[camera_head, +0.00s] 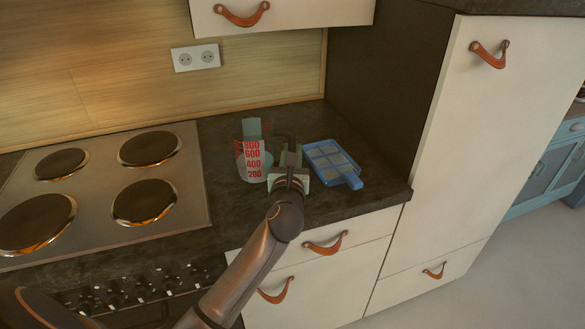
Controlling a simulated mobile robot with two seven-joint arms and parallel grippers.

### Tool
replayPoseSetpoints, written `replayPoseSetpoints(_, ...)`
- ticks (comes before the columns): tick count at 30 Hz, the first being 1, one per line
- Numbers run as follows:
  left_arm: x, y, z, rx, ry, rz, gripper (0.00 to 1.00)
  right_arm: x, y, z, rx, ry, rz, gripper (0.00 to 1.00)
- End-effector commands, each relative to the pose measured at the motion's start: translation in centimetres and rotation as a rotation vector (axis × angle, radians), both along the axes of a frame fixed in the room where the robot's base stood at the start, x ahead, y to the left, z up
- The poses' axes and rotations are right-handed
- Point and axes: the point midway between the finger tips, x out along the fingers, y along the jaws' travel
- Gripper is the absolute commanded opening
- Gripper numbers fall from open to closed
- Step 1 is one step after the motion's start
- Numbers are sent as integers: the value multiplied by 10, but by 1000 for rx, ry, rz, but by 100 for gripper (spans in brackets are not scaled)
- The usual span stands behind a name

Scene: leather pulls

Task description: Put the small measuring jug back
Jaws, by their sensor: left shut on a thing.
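The measuring jug (253,162) is clear with red numbers and stands upright at the right part of the dark counter, right of the hob. My left gripper (289,160) is at the jug's right side, shut on the jug where its handle would be. The fingers and wrist hide the grip itself. I cannot tell whether the jug's base touches the counter. A pale green shape shows behind the jug's top; I cannot tell what it is. My right gripper is not in view.
A blue tray with pale squares and a handle (332,161) lies just right of my left gripper. The hob (105,183) is at the left. A tall cabinet (430,150) bounds the counter on the right. A wall socket (196,56) is behind.

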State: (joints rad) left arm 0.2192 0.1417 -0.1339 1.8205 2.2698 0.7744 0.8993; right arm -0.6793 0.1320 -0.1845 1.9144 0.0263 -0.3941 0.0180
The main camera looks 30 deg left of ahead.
Motion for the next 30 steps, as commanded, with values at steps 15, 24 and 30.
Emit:
replayPoseSetpoints(15,13,5,-44,6,-5,-1,0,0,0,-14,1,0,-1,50)
replayPoseSetpoints(24,13,5,-46,5,-4,-1,0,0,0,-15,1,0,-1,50)
replayPoseSetpoints(30,13,5,-49,0,-1,0,35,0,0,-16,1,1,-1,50)
